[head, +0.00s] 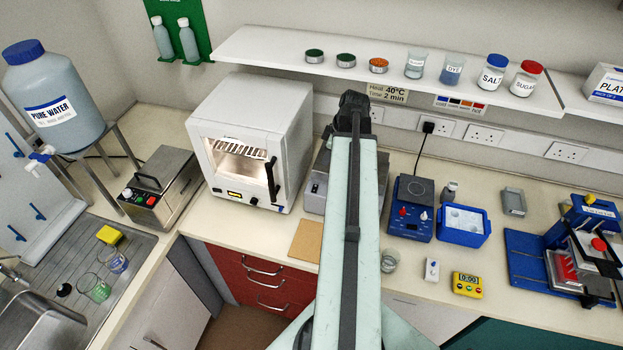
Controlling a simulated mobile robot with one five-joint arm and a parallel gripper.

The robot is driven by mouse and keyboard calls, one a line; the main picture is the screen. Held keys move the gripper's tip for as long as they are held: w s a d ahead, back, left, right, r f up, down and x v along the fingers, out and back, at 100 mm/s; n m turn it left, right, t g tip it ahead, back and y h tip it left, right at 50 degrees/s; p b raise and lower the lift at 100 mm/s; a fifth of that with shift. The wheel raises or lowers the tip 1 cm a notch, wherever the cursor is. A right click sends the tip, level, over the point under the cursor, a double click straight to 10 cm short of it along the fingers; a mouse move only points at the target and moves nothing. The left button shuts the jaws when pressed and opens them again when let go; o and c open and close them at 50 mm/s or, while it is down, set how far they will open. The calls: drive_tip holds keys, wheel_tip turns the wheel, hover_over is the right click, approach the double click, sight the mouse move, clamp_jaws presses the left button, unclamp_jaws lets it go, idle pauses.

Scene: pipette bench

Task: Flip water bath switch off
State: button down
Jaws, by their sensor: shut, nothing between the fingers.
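A steel box with a black lid handle (160,190) stands at the left between the sink and the white oven. Its front has a white knob and green and red controls, and it looks like the water bath. The on or off position of its switch is too small to tell. A second steel box (316,188) stands right of the oven, largely hidden behind my arm, so I cannot rule it out as the bath. My arm rises through the middle of the head view to a dark joint. My gripper's fingers are not visible.
The white oven (250,140) stands between the two steel boxes. A shelf (390,75) overhangs the bench.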

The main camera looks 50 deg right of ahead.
sight(315, 186)
drive_tip(key=b+x, duration=1.3)
drive_tip(key=x, duration=0.1)
drive_tip(key=shift+s+d+f+b, duration=0.2)
drive_tip(key=shift+s+d+b, duration=0.05)
drive_tip(key=shift+b, duration=0.15)
drive_tip(key=shift+r, duration=0.1)
